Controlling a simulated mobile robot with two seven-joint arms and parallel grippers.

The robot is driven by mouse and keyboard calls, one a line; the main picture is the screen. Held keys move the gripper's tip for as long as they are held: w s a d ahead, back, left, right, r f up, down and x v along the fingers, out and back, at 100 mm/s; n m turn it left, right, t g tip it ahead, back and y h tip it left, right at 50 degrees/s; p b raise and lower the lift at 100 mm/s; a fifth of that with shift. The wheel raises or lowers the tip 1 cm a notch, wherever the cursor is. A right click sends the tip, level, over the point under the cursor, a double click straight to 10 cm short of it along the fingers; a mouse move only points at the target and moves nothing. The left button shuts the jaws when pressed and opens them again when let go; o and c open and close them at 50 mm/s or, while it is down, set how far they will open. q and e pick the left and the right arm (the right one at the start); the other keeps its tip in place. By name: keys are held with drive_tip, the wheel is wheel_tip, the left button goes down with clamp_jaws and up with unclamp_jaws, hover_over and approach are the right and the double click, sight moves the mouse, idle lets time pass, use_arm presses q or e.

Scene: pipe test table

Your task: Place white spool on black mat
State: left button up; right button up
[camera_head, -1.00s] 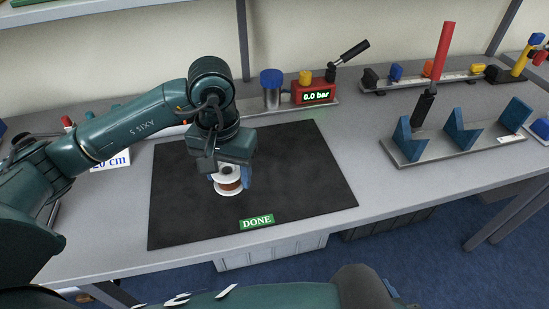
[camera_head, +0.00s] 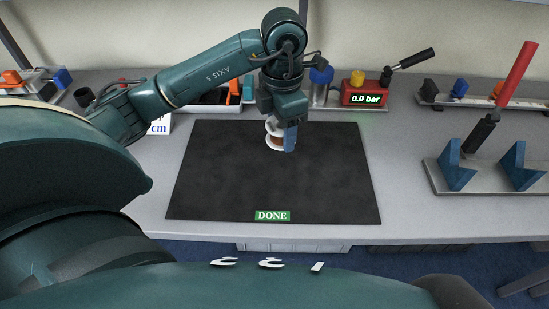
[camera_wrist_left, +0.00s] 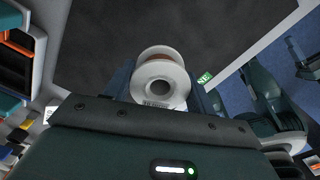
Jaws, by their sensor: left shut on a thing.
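The white spool (camera_head: 274,140) has white flanges and a copper-brown winding. It is held in my left gripper (camera_head: 281,143), whose blue fingers are shut on it. In the head view the spool appears over the far part of the black mat (camera_head: 270,185); I cannot tell whether it touches the mat. The left wrist view shows the spool (camera_wrist_left: 159,82) between the fingers, with one flange and its centre hole facing the camera and a barcode label on it. The mat lies flat with a green DONE label at its front edge. My right gripper is not in view.
A red gauge box (camera_head: 365,97) reading 0.0 bar and a blue-capped cylinder (camera_head: 321,80) stand behind the mat. Blue V-blocks (camera_head: 522,167) on a plate, with a red-and-black rod, stand at right. The rest of the mat is clear.

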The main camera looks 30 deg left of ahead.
sight(274, 160)
use_arm(q)
drive_tip(key=n, duration=0.4)
drive_tip(key=a+n, duration=0.1)
drive_tip(key=n, duration=0.1)
drive_tip(key=shift+w+r, duration=0.25)
drive_tip(key=shift+r, duration=0.05)
drive_tip(key=n, duration=0.4)
drive_tip(key=a+n, duration=0.1)
drive_tip(key=n, duration=0.1)
drive_tip(key=shift+w+r+n, duration=0.2)
drive_tip(key=shift+r+n, duration=0.05)
drive_tip(key=shift+n, duration=0.05)
drive_tip(key=shift+a+f, duration=0.1)
drive_tip(key=shift+f, duration=0.25)
drive_tip(key=shift+n, duration=0.3)
wheel_tip(274, 160, down, 9)
drive_tip(key=shift+r, duration=0.1)
drive_tip(key=shift+f, duration=0.25)
drive_tip(key=shift+f, duration=0.2)
drive_tip(key=o, duration=1)
drive_tip(key=shift+r, duration=0.1)
